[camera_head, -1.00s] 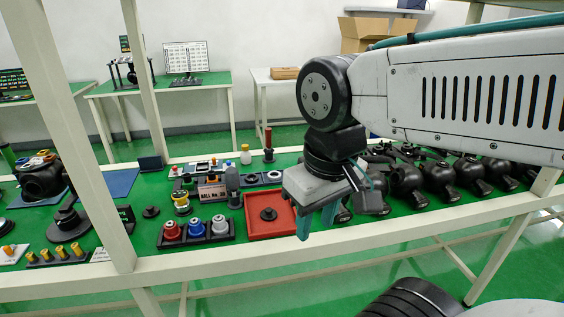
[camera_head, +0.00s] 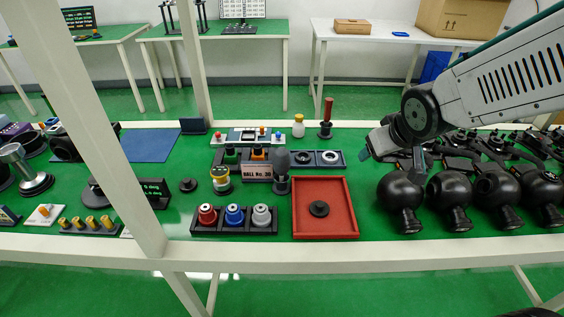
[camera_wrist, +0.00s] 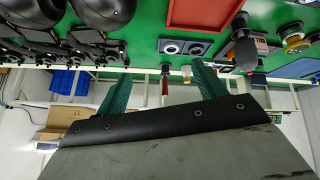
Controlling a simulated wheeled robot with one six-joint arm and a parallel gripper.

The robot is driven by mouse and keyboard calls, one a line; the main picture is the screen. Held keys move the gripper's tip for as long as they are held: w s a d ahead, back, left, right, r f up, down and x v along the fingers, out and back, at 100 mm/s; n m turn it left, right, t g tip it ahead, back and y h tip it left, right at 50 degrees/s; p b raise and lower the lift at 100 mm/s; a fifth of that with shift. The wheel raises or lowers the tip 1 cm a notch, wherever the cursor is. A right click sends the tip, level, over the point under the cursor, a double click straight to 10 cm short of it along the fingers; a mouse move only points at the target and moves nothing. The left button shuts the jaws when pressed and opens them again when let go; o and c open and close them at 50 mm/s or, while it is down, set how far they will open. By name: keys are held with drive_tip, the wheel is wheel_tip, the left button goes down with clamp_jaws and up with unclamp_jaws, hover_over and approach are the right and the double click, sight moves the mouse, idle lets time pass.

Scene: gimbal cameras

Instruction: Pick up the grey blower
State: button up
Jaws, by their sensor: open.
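The grey blower (camera_head: 281,168), a dark grey rubber bulb with its bulb up, stands upright on the green table behind the red tray's left corner. In the wrist view the blower (camera_wrist: 245,48) shows upside down, right of my fingers. My gripper (camera_head: 392,158) is above the table's right part, to the right of the blower and clearly apart from it. In the wrist view my gripper (camera_wrist: 161,76) has its two teal fingers spread wide with nothing between them.
A red tray (camera_head: 324,234) with a black disc lies in front. A black rack (camera_head: 200,228) of red, blue and silver pieces and a yellow-topped jar (camera_head: 221,180) stand left of the blower. Black round bodies (camera_head: 400,190) fill the right. A white post (camera_head: 105,130) crosses the left.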

drive_tip(key=w+a+f+n+t+y, duration=0.2)
drive_tip(key=w+a+f+n+y, duration=0.15)
drive_tip(key=w+a+f, duration=0.45)
drive_tip(key=n+t+y, duration=0.1)
drive_tip(key=n+y, duration=0.1)
drive_tip(key=y, duration=0.4)
approach(277, 164)
drive_tip(key=w+f, duration=0.1)
drive_tip(key=w+a+f, duration=0.1)
drive_tip(key=w+f, duration=0.1)
drive_tip(key=w+a+f, duration=0.1)
drive_tip(key=shift+w+f, duration=0.2)
drive_tip(key=x, duration=0.7)
drive_tip(key=shift+w+d+r, duration=0.1)
drive_tip(key=shift+w+r, duration=0.05)
drive_tip(key=shift+w, duration=0.35)
drive_tip(key=c, duration=1.1)
